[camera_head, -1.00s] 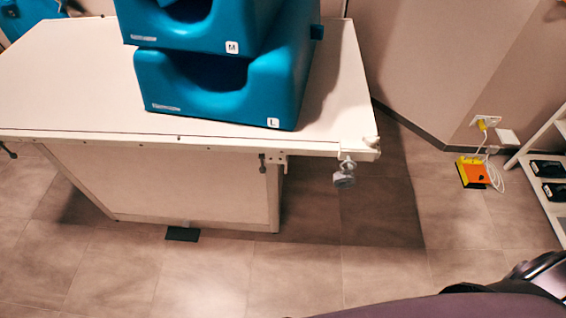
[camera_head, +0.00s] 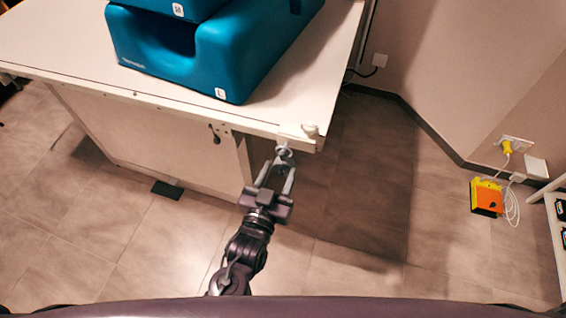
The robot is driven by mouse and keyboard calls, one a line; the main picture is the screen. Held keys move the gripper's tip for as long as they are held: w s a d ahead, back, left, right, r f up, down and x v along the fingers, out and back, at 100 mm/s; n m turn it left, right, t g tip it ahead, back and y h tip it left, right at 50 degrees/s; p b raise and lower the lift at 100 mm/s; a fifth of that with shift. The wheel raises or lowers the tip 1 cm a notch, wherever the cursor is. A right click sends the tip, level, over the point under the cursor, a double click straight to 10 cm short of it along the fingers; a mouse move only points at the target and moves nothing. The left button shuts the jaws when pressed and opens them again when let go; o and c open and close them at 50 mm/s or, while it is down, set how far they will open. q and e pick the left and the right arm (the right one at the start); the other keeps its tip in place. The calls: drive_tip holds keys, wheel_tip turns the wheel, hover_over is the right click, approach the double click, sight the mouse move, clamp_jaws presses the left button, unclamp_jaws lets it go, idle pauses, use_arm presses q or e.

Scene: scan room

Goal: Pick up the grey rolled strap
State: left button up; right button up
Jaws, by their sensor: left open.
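The grey rolled strap (camera_head: 284,153) hangs from a hook at the near right corner of the white table (camera_head: 285,95), just below the tabletop edge. Only its upper part shows clearly; my gripper partly covers the rest. My left gripper (camera_head: 279,172) reaches up from the bottom of the view, with its fingers apart and pointing at the strap. The fingertips are close to the strap, but I cannot tell whether they touch it. My right gripper is not in view.
Blue foam cushions (camera_head: 185,55) are stacked on the table. A small black block (camera_head: 167,190) lies by the table base.

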sight(283, 159)
use_arm(q)
drive_tip(key=x, duration=0.4)
drive_tip(key=shift+w+d+r+p, duration=0.1)
drive_tip(key=shift+w+r+p, duration=0.1)
drive_tip(key=shift+w+p, duration=0.15)
drive_tip(key=shift+s, duration=0.1)
drive_tip(key=c, duration=1)
